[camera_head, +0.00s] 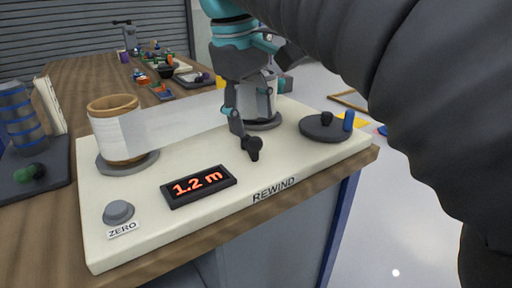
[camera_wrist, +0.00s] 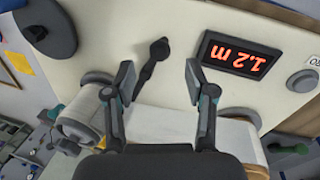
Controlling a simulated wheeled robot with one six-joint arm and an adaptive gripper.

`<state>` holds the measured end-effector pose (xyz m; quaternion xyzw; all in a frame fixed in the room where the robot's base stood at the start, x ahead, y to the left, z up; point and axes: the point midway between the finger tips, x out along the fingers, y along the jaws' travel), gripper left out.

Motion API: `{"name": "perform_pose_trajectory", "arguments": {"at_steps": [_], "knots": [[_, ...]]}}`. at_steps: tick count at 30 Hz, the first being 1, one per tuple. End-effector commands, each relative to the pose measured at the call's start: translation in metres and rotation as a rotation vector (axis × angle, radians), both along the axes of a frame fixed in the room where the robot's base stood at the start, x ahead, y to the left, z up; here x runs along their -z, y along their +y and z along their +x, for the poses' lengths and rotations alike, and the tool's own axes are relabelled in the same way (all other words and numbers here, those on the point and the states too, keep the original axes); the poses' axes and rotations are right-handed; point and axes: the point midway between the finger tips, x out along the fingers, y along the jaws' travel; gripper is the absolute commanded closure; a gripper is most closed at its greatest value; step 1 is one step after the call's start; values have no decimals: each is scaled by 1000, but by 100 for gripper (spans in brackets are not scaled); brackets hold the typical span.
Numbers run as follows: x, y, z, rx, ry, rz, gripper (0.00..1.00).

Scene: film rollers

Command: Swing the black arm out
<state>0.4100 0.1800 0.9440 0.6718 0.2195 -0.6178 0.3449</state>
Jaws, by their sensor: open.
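The black arm (camera_head: 252,150) is a short dark lever with a round knob, low on the cream panel behind the display. In the wrist view the black arm (camera_wrist: 148,68) lies between my fingertips and a little beyond them, its knob end toward the top. My gripper (camera_head: 250,108) points down over the panel beside the right roller. In the wrist view my gripper (camera_wrist: 159,82) has its two fingers spread wide, with nothing between the pads held. I cannot tell whether either finger touches the arm. In the head view a finger partly hides the arm's far end.
A white film runs from the left roller (camera_head: 118,132) to the right roller (camera_head: 262,104), close behind my gripper. The display (camera_head: 198,186) reads 1.2 m. A grey ZERO knob (camera_head: 118,212) is front left. A dark rewind disc (camera_head: 322,128) with a blue handle stands right.

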Motion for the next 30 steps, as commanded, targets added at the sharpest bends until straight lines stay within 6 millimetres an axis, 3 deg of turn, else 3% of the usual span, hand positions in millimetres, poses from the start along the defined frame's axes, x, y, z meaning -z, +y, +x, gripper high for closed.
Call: {"name": "perform_pose_trajectory", "arguments": {"at_steps": [3,10,24,26,30], "knots": [[24,-4,2,1,2,-1,45],[54,-8,7,1,0,0,45],[65,-9,9,1,-1,1,45],[65,-9,9,1,-1,1,57],[65,-9,9,1,-1,1,92]]}}
